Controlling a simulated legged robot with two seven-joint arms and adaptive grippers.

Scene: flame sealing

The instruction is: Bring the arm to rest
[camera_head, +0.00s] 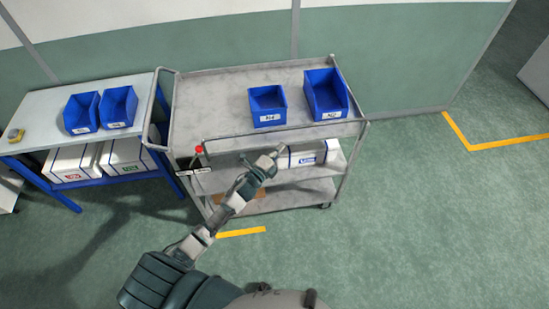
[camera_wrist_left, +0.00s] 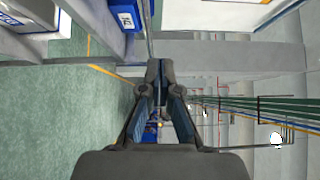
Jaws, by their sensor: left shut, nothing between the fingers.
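My left gripper (camera_head: 279,151) is at the end of my outstretched arm, in front of the grey cart (camera_head: 215,95) and just below its top shelf's near edge in the picture. In the left wrist view its two fingers (camera_wrist_left: 158,70) come together at the tips, with nothing held between them. It appears apart from the cart, though the exact gap is hard to tell. My right gripper is not in view.
Two blue bins (camera_head: 267,106) (camera_head: 326,94) stand on the cart. A red-topped item (camera_head: 199,150) is at its left front. Green floor at right is clear.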

